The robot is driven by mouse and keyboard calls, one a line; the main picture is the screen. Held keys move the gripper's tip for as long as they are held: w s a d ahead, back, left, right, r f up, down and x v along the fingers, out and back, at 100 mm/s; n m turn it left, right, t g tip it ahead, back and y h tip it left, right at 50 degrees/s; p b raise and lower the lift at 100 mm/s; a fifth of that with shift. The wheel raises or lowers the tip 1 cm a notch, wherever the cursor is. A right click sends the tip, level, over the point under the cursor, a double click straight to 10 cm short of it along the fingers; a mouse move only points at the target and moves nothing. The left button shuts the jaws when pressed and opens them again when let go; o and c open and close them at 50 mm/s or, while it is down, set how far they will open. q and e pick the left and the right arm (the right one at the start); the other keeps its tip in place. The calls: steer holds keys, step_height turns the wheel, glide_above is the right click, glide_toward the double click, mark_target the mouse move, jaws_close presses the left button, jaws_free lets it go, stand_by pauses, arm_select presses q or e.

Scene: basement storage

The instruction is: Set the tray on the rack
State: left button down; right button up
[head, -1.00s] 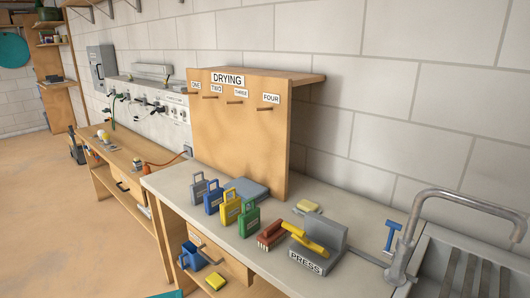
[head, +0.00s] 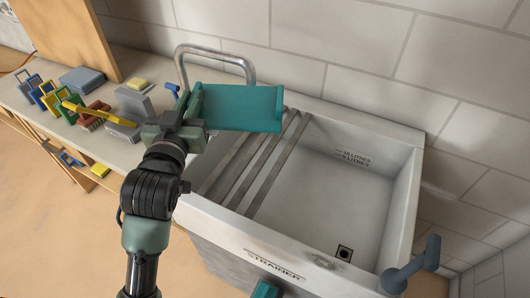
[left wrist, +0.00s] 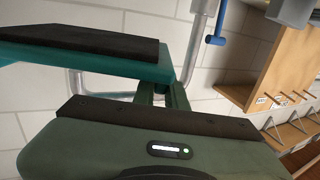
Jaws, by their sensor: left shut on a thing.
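My left gripper (head: 180,127) is shut on the near left end of a teal tray (head: 240,110). The rack (head: 262,170) looks like several grey bars lying across the left part of the sink, partly hidden by the tray and my arm. In the left wrist view a teal edge (left wrist: 140,68) shows close by. My right gripper is not in view.
A white sink (head: 330,215) is open on its right, with a drain at the bottom. A curved metal tap (head: 215,48) stands behind the tray. A lever (head: 410,262) sits at the right front corner. The counter on the left holds brushes, sponges and coloured caddies.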

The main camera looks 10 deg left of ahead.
arm_select(q)
steer(key=shift+w+a+r, duration=0.2)
steer(key=shift+r, duration=0.45)
step_height(320, 180, down, 20)
steer(key=b, duration=0.2)
steer(key=shift+a+r, duration=0.2)
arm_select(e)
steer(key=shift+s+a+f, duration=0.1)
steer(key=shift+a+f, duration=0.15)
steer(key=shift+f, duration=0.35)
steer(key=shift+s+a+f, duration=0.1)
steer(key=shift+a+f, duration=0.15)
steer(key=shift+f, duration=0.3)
arm_select(q)
steer(key=shift+f+b, duration=0.1)
steer(key=shift+b, duration=0.25)
steer(key=c, duration=1.5)
jaws_free()
steer(key=shift+f, duration=0.1)
steer(key=shift+o, duration=0.2)
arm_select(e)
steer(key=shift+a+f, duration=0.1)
